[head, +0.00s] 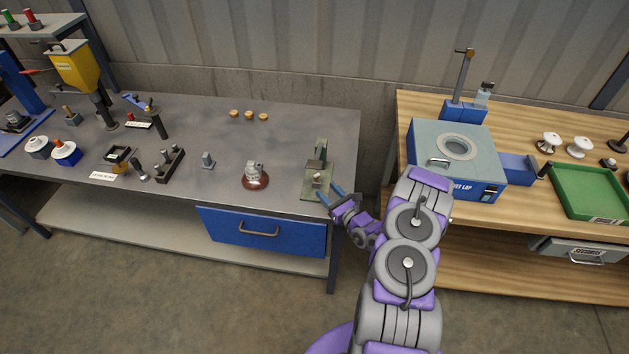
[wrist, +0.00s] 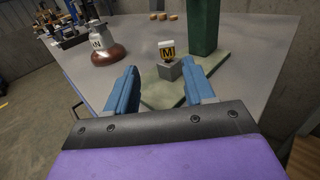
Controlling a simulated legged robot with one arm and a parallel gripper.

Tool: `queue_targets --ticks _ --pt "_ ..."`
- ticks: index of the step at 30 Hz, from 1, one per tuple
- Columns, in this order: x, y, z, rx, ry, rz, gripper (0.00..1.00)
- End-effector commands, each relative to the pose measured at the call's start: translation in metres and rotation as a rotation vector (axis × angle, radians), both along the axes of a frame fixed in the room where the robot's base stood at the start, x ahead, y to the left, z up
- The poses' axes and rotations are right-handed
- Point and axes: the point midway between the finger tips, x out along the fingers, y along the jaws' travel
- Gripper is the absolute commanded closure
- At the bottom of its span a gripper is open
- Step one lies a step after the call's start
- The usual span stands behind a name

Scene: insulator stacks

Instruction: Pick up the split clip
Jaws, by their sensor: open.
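In the head view this green fixture (head: 319,165) stands at the right end of the grey bench. My gripper (head: 331,193) is open and empty at the bench's right front corner. In the wrist view its blue fingers (wrist: 159,68) point toward the marked piece, one on each side and short of it.
A grey insulator on a brown-red round base (head: 255,181) stands left of the fixture. Three tan discs (head: 249,115) lie at the back. A wooden bench with a blue-grey machine (head: 457,155) and green tray (head: 590,190) is on the right. Bare bench top surrounds the fixture's left side.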

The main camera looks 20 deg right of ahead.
Motion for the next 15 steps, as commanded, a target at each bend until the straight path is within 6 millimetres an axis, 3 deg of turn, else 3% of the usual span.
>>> queue_targets --ticks 8,15 --pt "0.016 0.0 -0.001 0.0 -0.001 -0.001 0.47" --pt "0.042 0.008 0.001 -0.006 -0.002 0.002 0.47"
